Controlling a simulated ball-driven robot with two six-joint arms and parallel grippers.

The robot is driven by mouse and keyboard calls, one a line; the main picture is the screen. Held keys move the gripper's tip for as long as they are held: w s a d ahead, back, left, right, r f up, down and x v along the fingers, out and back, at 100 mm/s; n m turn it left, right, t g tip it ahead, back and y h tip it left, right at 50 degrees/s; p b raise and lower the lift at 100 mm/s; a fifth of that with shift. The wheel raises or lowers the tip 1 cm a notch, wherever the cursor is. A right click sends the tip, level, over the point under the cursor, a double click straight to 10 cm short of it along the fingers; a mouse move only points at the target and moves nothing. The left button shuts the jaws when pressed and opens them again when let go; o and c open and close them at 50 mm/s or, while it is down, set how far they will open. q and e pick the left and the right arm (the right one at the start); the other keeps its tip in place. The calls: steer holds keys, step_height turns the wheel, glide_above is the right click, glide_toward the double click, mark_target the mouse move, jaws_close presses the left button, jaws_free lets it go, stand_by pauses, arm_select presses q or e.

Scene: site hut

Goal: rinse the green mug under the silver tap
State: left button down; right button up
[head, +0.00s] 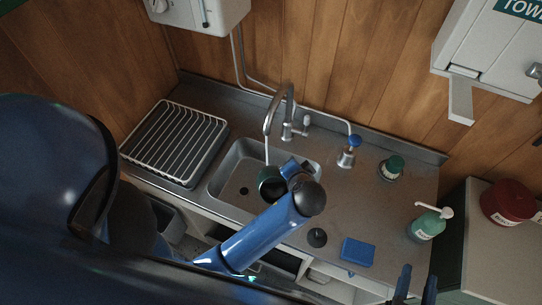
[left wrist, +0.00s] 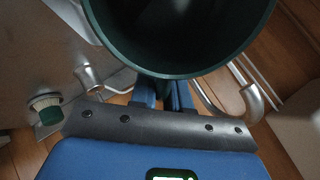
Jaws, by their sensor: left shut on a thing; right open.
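The dark green mug (head: 269,187) is over the sink basin (head: 226,187), below the spout of the silver tap (head: 287,103). A thin pale stream of water runs from the spout down to the mug's mouth. My left gripper (head: 285,173) is shut on the mug; the wrist hides part of both. In the left wrist view the mug (left wrist: 180,72) fills the top, its rim close to the camera, with the blue fingers (left wrist: 160,95) at it. The silver tap (left wrist: 252,104) shows at the right there. My right gripper (head: 416,286) is open and empty at the bottom right.
A wire dish rack (head: 213,126) stands left of the sink. A red tin (head: 508,202) is far right.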

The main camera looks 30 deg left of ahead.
arm_select(q)
steer(key=shift+p+v, duration=1.45)
steer(key=shift+v, duration=1.5)
arm_select(e)
steer(key=shift+r, duration=1.7)
arm_select(q)
steer(key=shift+f, duration=0.1)
